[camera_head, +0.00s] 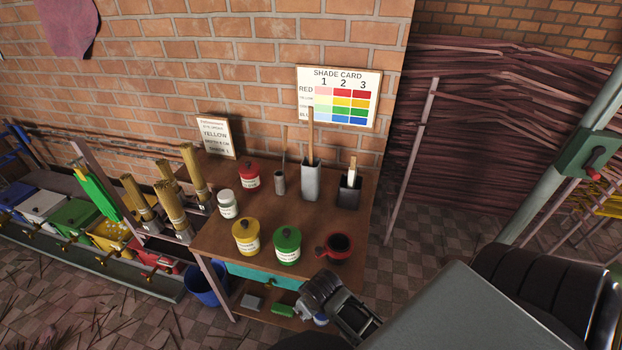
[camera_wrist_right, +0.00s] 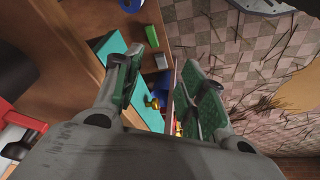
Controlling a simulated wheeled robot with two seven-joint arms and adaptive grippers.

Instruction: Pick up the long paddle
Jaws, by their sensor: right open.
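The long paddle (camera_head: 310,134) stands upright in a tall grey holder (camera_head: 311,182) towards the back right of the wooden table. Its wooden handle rises above the rim, and its lower end is hidden inside. A shorter paddle (camera_head: 352,168) stands in a dark holder (camera_head: 348,194) just to the right. My right gripper (camera_wrist_right: 160,92) is open and empty, with its two fingers apart at the table's front edge. In the head view the right gripper (camera_head: 348,312) is low in front of the table, well away from the long paddle. My left gripper is not in view.
A thin stick stands in a small tin (camera_head: 279,182) left of the tall holder. A teal drawer (camera_head: 265,275) is below. A brick wall stands behind.

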